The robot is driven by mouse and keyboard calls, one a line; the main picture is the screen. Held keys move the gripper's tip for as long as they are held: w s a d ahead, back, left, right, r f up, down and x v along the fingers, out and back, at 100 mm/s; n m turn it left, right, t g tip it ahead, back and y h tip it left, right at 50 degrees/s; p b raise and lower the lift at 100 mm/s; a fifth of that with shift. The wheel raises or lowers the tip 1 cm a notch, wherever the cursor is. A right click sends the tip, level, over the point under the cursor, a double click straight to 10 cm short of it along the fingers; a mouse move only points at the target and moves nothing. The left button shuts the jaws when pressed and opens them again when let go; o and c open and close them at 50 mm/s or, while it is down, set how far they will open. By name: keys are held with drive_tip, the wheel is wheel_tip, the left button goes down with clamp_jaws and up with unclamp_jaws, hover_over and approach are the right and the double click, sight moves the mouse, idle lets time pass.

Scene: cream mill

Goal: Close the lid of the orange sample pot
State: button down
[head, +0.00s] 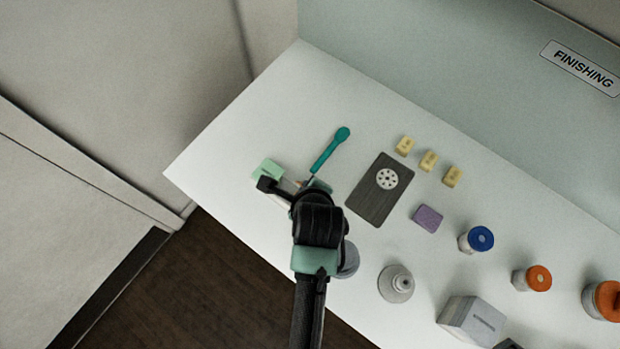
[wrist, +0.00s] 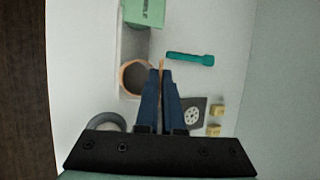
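The orange sample pot (wrist: 122,78) shows in the wrist view as an open orange-rimmed opening with a dark inside. A thin orange edge (wrist: 161,63), which looks like its lid standing up edge-on, is at the right of the opening. My gripper (wrist: 160,71) has its two dark fingers close together, with the tips beside the pot's right rim and at the lid edge. I cannot tell whether they touch the lid. In the head view my gripper (head: 285,188) and arm hide most of the pot.
A pale green block (head: 267,168) and a teal spoon-like tool (head: 330,150) lie near the pot. A dark board (head: 368,205), several yellow blocks (head: 428,160) and a purple block (head: 428,218) lie right. A blue-topped jar (head: 480,239) and orange-topped jars (head: 538,278) stand farther right.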

drive_tip(key=t+b, duration=0.1)
drive_tip(key=s+a+f+t+h+b, duration=0.1)
drive_tip(key=b, duration=0.1)
drive_tip(key=shift+s+f+n+h, duration=0.15)
drive_tip(key=shift+f+n+h, duration=0.15)
drive_tip(key=t+b, duration=0.1)
drive_tip(key=b, duration=0.1)
drive_tip(key=f+t+h+b, duration=0.1)
drive_tip(key=b, duration=0.1)
drive_tip(key=shift+s+a+n+b, duration=0.2)
drive_tip(key=shift+s+n+b, duration=0.1)
drive_tip(key=shift+s, duration=0.05)
drive_tip(key=t+b, duration=0.1)
drive_tip(key=b, duration=0.3)
drive_tip(key=shift+s+a+f+t+h, duration=0.15)
drive_tip(key=shift+s+f+t+h, duration=0.05)
drive_tip(key=shift+f+t+h, duration=0.2)
drive_tip(key=t+b, duration=0.1)
drive_tip(key=b, duration=0.1)
drive_tip(key=shift+s+a+n+b, duration=0.1)
drive_tip(key=shift+n+b, duration=0.2)
drive_tip(key=shift+b, duration=0.1)
drive_tip(key=shift+h, duration=0.3)
drive_tip(key=shift+r+b, duration=0.15)
drive_tip(key=shift+b, duration=0.35)
drive_tip(key=c, duration=1)
unclamp_jaws()
drive_tip(key=shift+c, duration=0.2)
